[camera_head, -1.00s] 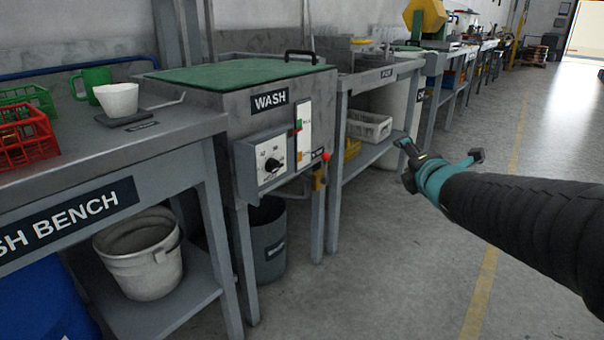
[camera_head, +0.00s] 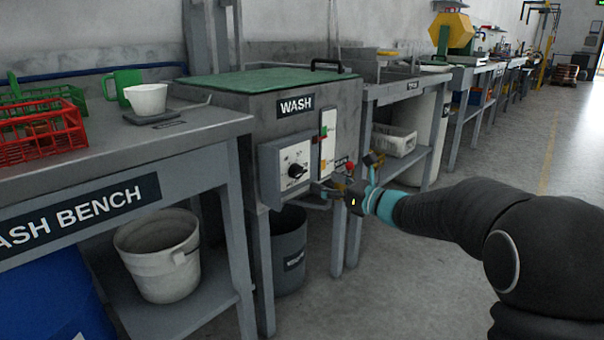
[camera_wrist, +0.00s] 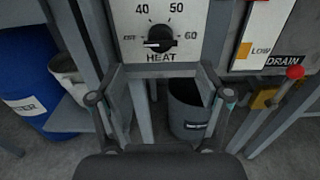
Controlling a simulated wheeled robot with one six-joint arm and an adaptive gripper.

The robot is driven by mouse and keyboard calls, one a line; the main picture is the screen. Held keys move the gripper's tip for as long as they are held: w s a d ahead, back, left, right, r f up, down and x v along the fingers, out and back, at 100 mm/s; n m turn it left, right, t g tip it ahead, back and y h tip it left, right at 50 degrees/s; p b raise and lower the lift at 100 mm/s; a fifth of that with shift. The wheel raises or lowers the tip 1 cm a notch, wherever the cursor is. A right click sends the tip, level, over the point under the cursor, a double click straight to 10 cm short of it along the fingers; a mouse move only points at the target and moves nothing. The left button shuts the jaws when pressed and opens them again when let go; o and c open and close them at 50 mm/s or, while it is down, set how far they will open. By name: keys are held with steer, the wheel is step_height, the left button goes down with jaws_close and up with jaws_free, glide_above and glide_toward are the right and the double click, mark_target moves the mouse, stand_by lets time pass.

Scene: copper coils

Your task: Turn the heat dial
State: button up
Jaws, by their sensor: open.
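The heat dial (camera_head: 296,171) is a black knob on a white panel of the grey control box on the wash tank's front. In the wrist view the dial (camera_wrist: 158,41) is above centre, over the word HEAT, with marks 40, 50 and 60 around it. Its white pointer line points left, toward the off mark. My gripper (camera_head: 345,174) is open and empty, in front of the tank, to the right of the dial and a little below it. In the wrist view my gripper's fingers (camera_wrist: 160,98) are spread below the dial, not touching it.
A red-knobbed drain lever (camera_wrist: 295,72) is at the right. A grey bin (camera_head: 288,248) stands below. The wash bench (camera_head: 200,140) is at the left, and open floor (camera_head: 440,270) at the right.

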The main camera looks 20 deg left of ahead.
mark_target(301, 173)
steer(key=x, duration=0.9)
steer(key=shift+p, duration=0.3)
steer(key=c, duration=1.2)
